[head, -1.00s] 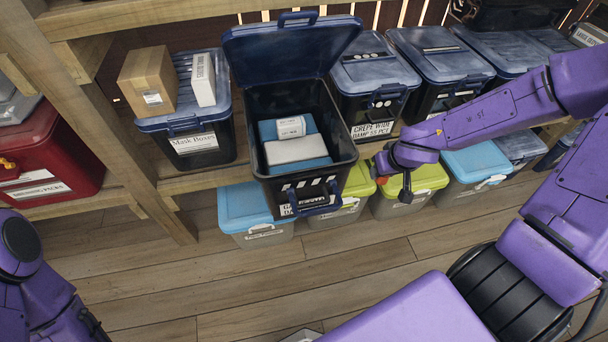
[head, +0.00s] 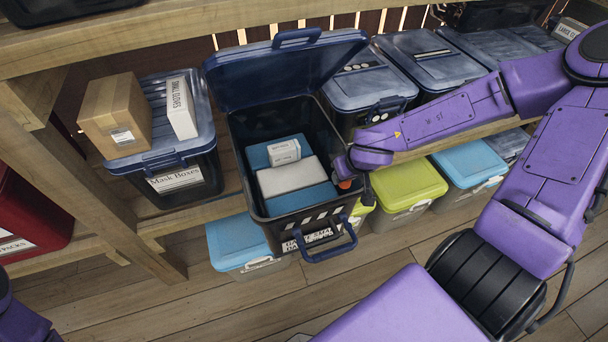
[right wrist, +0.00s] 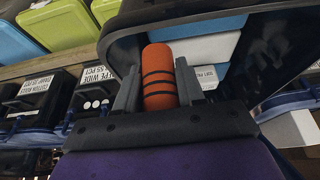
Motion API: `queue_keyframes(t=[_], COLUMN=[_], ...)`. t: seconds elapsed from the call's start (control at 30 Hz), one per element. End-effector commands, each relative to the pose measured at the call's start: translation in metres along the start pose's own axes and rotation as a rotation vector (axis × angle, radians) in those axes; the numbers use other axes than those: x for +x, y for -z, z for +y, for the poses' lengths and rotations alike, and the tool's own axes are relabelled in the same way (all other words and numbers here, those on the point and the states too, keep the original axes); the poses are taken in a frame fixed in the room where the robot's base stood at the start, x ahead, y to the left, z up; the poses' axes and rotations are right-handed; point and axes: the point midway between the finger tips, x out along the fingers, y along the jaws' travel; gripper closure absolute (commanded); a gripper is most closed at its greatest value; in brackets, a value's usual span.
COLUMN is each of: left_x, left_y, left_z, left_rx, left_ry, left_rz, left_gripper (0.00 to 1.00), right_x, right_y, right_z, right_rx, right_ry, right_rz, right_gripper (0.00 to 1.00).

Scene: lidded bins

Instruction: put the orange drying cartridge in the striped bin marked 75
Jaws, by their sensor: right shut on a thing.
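The orange drying cartridge with black bands (right wrist: 159,78) is held upright in the picture between the two fingers of my right gripper (right wrist: 158,92). In the head view only a small orange part of it (head: 345,184) shows at my right gripper (head: 352,182). My left gripper is out of view.
Inside the open bin lie a white box (head: 290,176), a smaller white box (head: 284,152) and blue items. Closed blue-lidded bins (head: 368,80) stand to the right on the shelf. A cardboard box (head: 116,112) sits on the Mask Boxes bin. Lime and light-blue lidded bins (head: 411,184) stand below.

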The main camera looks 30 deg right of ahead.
Motion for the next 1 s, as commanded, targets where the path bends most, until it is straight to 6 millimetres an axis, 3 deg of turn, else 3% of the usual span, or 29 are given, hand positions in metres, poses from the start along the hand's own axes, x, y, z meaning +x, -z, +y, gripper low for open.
queue_keyframes(t=[0.03, 0.4, 0.7, 0.83, 1.0], left_x=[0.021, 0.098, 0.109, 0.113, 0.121], left_y=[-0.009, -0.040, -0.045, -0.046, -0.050], left_z=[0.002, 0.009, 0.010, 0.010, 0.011], left_rx=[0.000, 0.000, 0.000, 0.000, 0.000], left_ry=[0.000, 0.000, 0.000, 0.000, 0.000], left_rz=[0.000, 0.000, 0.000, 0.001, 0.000], left_gripper=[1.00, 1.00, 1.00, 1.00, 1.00], right_x=[0.017, 0.042, 0.085, 0.094, 0.120], right_y=[-0.003, 0.004, 0.004, 0.003, -0.008], right_z=[-0.009, -0.046, -0.084, -0.092, -0.092], right_rx=[0.003, -0.002, -0.002, -0.002, 0.000], right_ry=[0.006, -0.001, -0.004, -0.002, -0.002], right_rz=[0.001, 0.003, -0.003, -0.003, -0.003], right_gripper=[0.98, 0.98, 0.98, 0.98, 0.98])
